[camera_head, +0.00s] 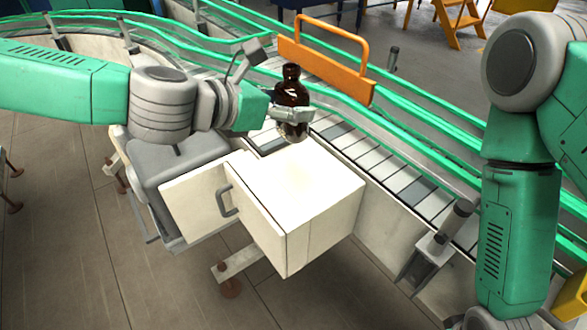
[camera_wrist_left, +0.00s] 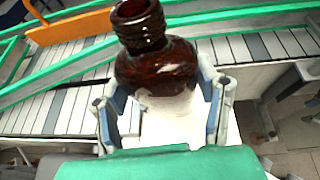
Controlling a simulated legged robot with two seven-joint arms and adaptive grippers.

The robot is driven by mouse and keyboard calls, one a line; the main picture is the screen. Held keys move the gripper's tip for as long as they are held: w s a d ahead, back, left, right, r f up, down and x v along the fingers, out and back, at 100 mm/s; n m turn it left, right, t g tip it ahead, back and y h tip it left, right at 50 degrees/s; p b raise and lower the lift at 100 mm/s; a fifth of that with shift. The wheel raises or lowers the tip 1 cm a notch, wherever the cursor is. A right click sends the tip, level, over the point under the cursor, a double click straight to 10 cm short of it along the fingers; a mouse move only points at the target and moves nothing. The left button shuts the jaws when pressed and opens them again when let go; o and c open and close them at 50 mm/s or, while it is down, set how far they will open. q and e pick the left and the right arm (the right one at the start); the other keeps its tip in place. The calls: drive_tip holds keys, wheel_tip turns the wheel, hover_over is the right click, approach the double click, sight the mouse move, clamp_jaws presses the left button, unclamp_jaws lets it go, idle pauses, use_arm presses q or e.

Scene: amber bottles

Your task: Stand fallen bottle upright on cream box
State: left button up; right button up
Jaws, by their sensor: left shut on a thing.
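A brown amber bottle (camera_head: 291,92) is upright, mouth up, above the far edge of the cream box (camera_head: 300,190). My left gripper (camera_head: 292,115) is shut around the bottle's lower body. The bottle looks raised off the box top, though the exact gap is hard to tell. In the left wrist view, the bottle (camera_wrist_left: 155,60) stands between the two fingers of my left gripper (camera_wrist_left: 163,105), with its open neck toward the top. The bottle's lower part looks pale there. My right arm shows at the right of the head view, but its gripper is out of sight.
A conveyor (camera_head: 370,155) with green rails runs behind the box. An orange gate-like bar (camera_head: 325,60) stands over it, just behind the bottle. The box has a grey handle (camera_head: 225,202) on its front. The box top is clear.

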use_arm(q)
wheel_tip(320, 180, down, 10)
drive_tip(key=shift+d+r, duration=0.1)
drive_tip(key=o, duration=1.2)
drive_tip(key=shift+o, duration=0.2)
drive_tip(key=v, duration=1.2)
drive_tip(key=shift+b, duration=0.35)
